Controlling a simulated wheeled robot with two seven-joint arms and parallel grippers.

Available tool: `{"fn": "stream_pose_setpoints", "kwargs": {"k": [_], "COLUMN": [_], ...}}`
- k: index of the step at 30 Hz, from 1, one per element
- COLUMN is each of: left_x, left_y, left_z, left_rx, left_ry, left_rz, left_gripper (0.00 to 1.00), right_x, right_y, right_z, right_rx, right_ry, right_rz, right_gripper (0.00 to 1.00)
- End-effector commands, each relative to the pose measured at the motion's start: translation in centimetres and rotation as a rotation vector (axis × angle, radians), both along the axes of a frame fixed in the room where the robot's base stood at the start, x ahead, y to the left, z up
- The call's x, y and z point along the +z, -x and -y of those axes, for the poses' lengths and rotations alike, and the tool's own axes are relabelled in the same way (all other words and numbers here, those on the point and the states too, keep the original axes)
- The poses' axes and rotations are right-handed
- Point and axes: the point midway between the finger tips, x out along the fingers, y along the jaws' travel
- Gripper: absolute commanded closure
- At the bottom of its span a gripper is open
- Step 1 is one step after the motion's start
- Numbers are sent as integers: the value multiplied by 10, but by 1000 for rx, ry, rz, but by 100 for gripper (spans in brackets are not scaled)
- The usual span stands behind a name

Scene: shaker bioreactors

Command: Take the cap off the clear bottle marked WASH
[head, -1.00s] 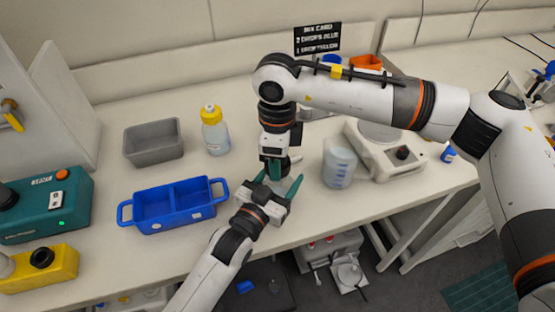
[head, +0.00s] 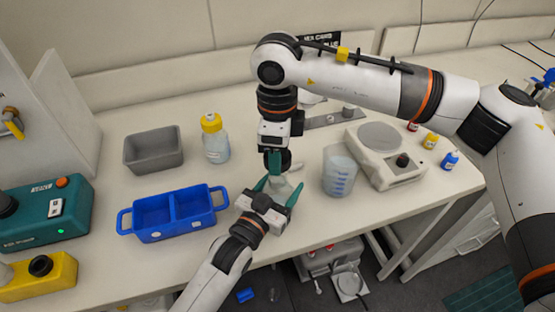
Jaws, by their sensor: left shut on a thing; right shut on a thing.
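A small clear bottle (head: 281,184) stands upright at the table's front part, between the green fingers of my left gripper (head: 281,190), which is shut on its body from the front. My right gripper (head: 275,165) points straight down just above the bottle. Its fingers are shut at the bottle's top, where the cap is; the cap is mostly hidden behind them. Whether the cap is apart from the neck, I cannot tell. No WASH marking is readable from here.
A yellow-capped bottle (head: 215,139), grey bin (head: 153,150) and blue divided tray (head: 172,213) are left. A graduated beaker (head: 340,171) and a white plate device (head: 385,157) are close on the right. Small bottles with yellow (head: 430,141) and blue (head: 450,160) caps stand farther right.

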Motion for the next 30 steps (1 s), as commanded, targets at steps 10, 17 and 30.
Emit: {"fn": "stream_pose_setpoints", "kwargs": {"k": [10, 17, 30], "left_x": [-1, 0, -4], "left_y": [0, 0, 37], "left_z": [0, 0, -22], "left_rx": [0, 0, 0], "left_ry": [-2, -1, -2], "left_rz": [-3, -1, -3], "left_gripper": [26, 12, 12], "right_x": [6, 6, -2], "right_y": [0, 0, 0], "right_z": [0, 0, 0], "right_rx": [0, 0, -1], "right_ry": [1, 1, 1], "right_rz": [-1, -1, -1], "right_gripper": [80, 80, 80]}}
